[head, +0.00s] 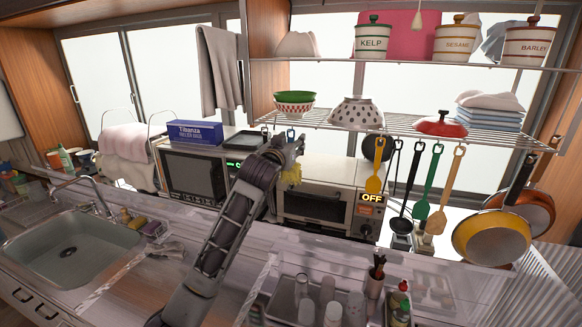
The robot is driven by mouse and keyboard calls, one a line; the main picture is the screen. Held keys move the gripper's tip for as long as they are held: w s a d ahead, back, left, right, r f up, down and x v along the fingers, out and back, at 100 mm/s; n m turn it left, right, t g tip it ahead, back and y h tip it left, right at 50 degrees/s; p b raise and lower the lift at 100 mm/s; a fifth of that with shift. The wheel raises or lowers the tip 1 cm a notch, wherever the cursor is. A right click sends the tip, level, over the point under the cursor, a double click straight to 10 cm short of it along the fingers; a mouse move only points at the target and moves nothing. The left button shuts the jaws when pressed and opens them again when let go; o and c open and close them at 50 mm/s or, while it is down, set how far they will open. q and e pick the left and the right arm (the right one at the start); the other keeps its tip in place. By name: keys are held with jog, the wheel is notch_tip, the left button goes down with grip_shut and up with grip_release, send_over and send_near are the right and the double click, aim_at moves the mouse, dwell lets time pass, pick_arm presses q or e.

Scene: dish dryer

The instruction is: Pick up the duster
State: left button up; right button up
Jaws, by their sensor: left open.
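A yellow, fluffy-looking thing (292,174), which looks like the duster, shows just below and beside my left gripper, in front of the toaster oven. Most of it is hidden behind my arm and gripper, so its handle cannot be made out. My left gripper (291,143) is open at the end of the dark arm that rises from the bottom of the head view. I cannot tell whether its fingers touch the duster. My right gripper is not in view.
A sink (70,245) is at the left. A microwave (193,174) and a toaster oven (313,205) stand behind the counter. Utensils and a yellow pan (490,237) hang at the right under a wire shelf (390,122). A tray of glasses (285,308) is in front.

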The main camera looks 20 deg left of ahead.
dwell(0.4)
pick_arm(q)
grip_shut()
jog(key=shift+r, duration=0.15)
jog(key=shift+r+b, duration=0.3)
jog(key=shift+b, duration=0.05)
jog(key=shift+s, duration=0.45)
jog(key=s+b, duration=0.2)
jog(key=s, duration=0.5)
notch_tip(320, 180, up, 14)
jog(key=b, duration=0.1)
jog(key=shift+a, duration=0.15)
dwell(0.6)
jog(key=shift+r, duration=0.1)
dwell(0.5)
